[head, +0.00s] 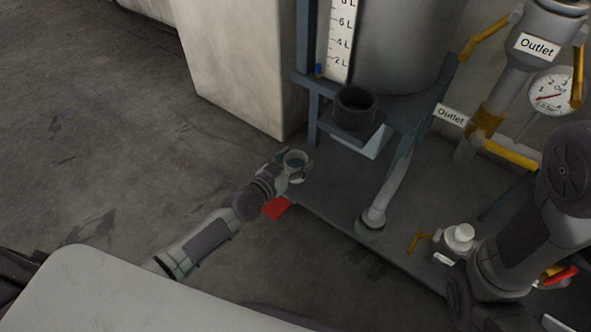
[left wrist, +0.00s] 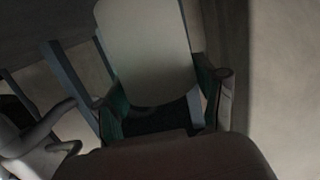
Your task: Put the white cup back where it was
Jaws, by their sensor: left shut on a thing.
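The white cup (head: 296,156) is in my left gripper (head: 291,172), which is shut on it. In the left wrist view the cup's pale wall (left wrist: 145,50) stands between the two greenish fingers (left wrist: 160,112). The gripper is beside the frame of the large vessel, to the left of a dark round holder (head: 355,104). My right arm shows at the right edge, but its gripper is not visible.
A red patch (head: 277,208) lies by the grey platform's edge. A pale bent pipe (head: 388,196) stands on the platform. A pale block (head: 237,60) stands behind. The floor at left is clear.

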